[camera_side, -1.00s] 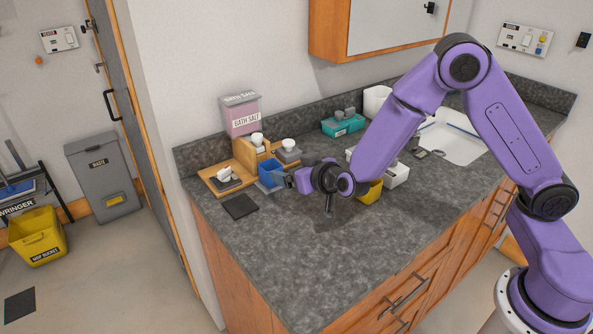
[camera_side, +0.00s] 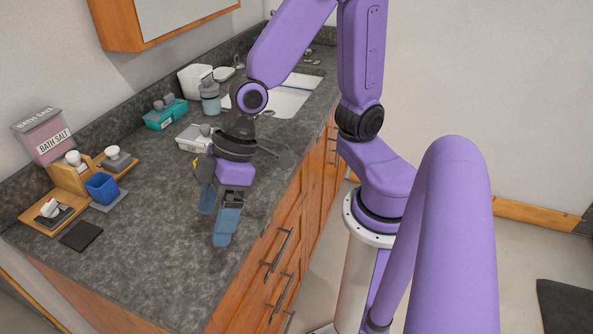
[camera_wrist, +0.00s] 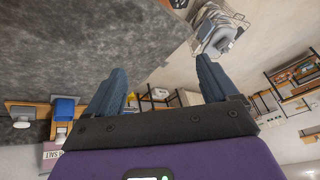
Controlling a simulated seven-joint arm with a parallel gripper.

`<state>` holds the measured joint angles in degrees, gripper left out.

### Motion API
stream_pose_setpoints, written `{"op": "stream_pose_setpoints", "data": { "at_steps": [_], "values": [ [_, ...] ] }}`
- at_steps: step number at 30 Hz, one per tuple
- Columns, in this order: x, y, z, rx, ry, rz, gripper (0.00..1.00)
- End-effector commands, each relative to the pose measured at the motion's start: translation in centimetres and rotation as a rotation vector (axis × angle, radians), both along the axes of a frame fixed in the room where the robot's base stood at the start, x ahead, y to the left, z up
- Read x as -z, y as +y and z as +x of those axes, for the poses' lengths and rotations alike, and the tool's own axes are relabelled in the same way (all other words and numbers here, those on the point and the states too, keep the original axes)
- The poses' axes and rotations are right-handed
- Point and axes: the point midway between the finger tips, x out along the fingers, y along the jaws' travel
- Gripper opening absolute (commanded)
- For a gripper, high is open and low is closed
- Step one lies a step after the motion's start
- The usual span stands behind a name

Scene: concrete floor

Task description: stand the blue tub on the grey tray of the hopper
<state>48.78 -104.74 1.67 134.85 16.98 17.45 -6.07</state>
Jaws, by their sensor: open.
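The blue tub (camera_side: 102,188) stands upright and open at the top on the left part of the counter. It is on the small grey tray (camera_side: 118,202), whose edge shows at its front right, at the foot of the wooden stand of the bath salt hopper (camera_side: 42,137). My gripper (camera_side: 217,215) is over the counter's front edge, well right of the tub, with its blue fingers apart and nothing between them. In the wrist view the tub (camera_wrist: 64,108) lies left of the open fingers (camera_wrist: 162,68).
A black mat (camera_side: 81,236) lies in front of the hopper. White knobs on grey blocks (camera_side: 116,158) flank the tub. A teal box (camera_side: 166,114), a white box (camera_side: 194,138) and a grey bottle (camera_side: 210,97) stand farther back. The counter between tub and gripper is clear.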

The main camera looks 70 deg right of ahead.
Motion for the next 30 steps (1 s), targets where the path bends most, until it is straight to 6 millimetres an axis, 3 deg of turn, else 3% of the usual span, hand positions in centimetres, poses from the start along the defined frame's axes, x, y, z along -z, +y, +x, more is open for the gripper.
{"op": "stream_pose_setpoints", "data": {
  "at_steps": [3,6,12,16,30],
  "values": [
    [-0.7,-4.0,-4.6,-0.129,0.057,-0.138,0.87],
    [-1.0,-7.6,-7.0,-0.201,0.086,-0.259,0.87],
    [-1.4,-12.1,-9.1,-0.265,0.103,-0.409,0.87],
    [-1.4,-12.8,-9.4,-0.273,0.106,-0.437,0.87],
    [-1.4,-12.8,-9.4,-0.272,0.107,-0.434,0.87]
  ]
}}
